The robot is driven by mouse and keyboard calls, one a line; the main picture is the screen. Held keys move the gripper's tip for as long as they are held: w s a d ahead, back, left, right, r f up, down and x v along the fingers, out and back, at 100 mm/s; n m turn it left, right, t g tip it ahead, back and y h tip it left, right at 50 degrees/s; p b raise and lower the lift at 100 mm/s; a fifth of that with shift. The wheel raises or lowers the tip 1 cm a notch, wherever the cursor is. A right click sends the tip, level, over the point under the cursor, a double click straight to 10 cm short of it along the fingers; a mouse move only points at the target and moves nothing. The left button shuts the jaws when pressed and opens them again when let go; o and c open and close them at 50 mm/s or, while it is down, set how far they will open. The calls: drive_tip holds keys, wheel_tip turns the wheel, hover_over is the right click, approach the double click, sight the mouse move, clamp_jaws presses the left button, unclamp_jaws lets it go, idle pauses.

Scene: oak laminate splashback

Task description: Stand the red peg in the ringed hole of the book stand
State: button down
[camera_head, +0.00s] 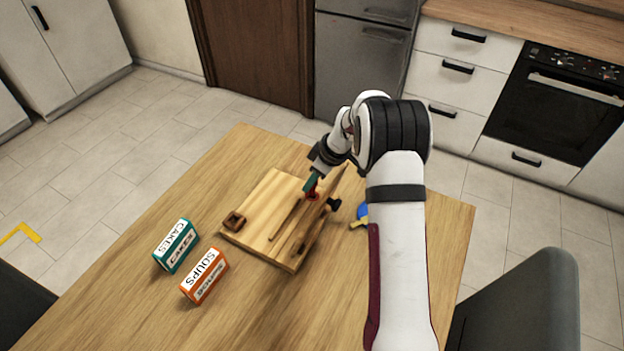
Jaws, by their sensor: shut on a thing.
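The wooden book stand (262,212) lies on the table with its flat board to the left and raised slats along its right side. My gripper (312,186) is over the far right part of the stand, pointing down. It is shut on the red peg (313,194), of which only a small red patch shows below the teal-coloured fingertips. I cannot tell from this view whether the peg's lower end is in a hole or above it. The ringed hole is not clearly visible; the gripper and slats cover that area.
A black knob (333,204) and a blue object (362,211) are right of the stand. The table's left far area is clear.

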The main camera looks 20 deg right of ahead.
drive_tip(key=shift+f, duration=0.55)
drive_tip(key=c, duration=0.6)
unclamp_jaws()
drive_tip(key=shift+f, duration=0.1)
drive_tip(key=shift+r, duration=3.6)
drive_tip(key=s+a+r+m+g, duration=0.1)
drive_tip(key=s+a+r+m, duration=0.4)
drive_tip(key=s+r, duration=0.4)
drive_tip(key=s+a+m, duration=0.1)
drive_tip(key=s+m, duration=0.2)
drive_tip(key=s, duration=0.6)
drive_tip(key=s+a+m+g+h, duration=0.1)
drive_tip(key=s+a+m, duration=0.1)
drive_tip(key=s, duration=0.8)
drive_tip(key=s+a+m+g, duration=0.1)
drive_tip(key=s+m, duration=0.3)
drive_tip(key=s, duration=0.6)
drive_tip(key=shift+s+a+r+m, duration=0.2)
drive_tip(key=shift+a+r+m, duration=0.15)
drive_tip(key=shift+a, duration=0.4)
